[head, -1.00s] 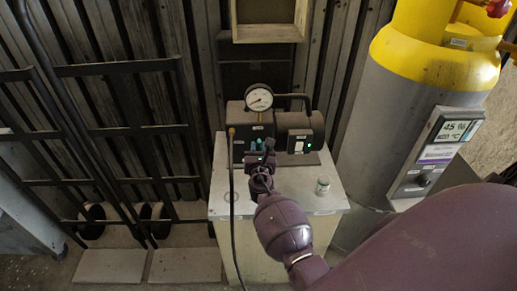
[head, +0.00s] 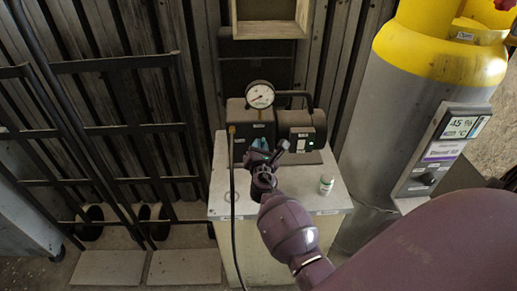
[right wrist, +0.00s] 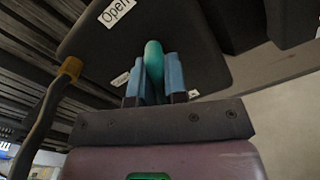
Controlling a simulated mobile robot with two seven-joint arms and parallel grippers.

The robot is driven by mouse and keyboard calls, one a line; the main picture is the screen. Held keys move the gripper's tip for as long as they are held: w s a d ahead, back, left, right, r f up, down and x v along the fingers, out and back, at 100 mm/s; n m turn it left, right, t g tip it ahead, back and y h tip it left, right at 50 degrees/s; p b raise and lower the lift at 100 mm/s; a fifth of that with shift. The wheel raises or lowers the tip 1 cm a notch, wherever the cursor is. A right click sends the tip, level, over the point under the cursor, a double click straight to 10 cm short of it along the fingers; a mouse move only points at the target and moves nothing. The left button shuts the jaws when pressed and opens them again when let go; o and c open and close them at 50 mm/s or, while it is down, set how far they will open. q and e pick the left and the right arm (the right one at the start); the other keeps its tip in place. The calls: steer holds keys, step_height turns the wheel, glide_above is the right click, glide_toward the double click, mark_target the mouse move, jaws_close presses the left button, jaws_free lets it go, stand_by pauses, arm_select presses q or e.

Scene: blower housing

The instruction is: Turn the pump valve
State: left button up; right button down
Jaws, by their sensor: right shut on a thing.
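The dark pump (head: 295,120) with a round dial gauge (head: 260,95) on top stands on a pale cabinet. My right gripper (head: 261,146) is at the pump's front face and hides most of the valve from the head. In the right wrist view the valve handle (right wrist: 154,62) is a teal-green bar. The blue fingers of my right gripper (right wrist: 154,82) are shut on it, one on each side. An "Open" label (right wrist: 117,11) is at the upper left of the handle, and a partly hidden label (right wrist: 121,79) is beside the left finger. My left gripper is not in view.
A small white bottle (head: 326,184) stands on the cabinet top (head: 295,197) to the right. A black hose (head: 233,200) hangs down its front. A grey cylinder with a yellow top (head: 440,60) stands at the right. Black hand trucks (head: 120,130) lean at the left.

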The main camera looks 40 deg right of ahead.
steer(key=shift+f+m+b, duration=0.25)
steer(key=shift+m+b, duration=0.15)
steer(key=shift+m, duration=0.6)
steer(key=shift+m+b, duration=0.45)
steer(key=shift+m, duration=0.45)
steer(key=m+b, duration=0.1)
steer(key=m, duration=0.2)
steer(key=shift+m+b, duration=0.3)
steer(key=shift+b, duration=0.05)
steer(key=m+b, duration=0.1)
steer(key=m, duration=0.1)
steer(key=shift+m, duration=0.3)
steer(key=shift+r+m+b, duration=0.1)
steer(key=shift+m+b, duration=0.3)
steer(key=shift+m, duration=0.8)
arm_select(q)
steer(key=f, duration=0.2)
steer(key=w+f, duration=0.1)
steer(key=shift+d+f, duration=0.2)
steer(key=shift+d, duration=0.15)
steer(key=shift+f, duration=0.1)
arm_select(e)
steer(key=shift+m, duration=0.3)
steer(key=c, duration=1.1)
jaws_free()
steer(key=shift+r, duration=0.1)
steer(key=shift+c, duration=0.2)
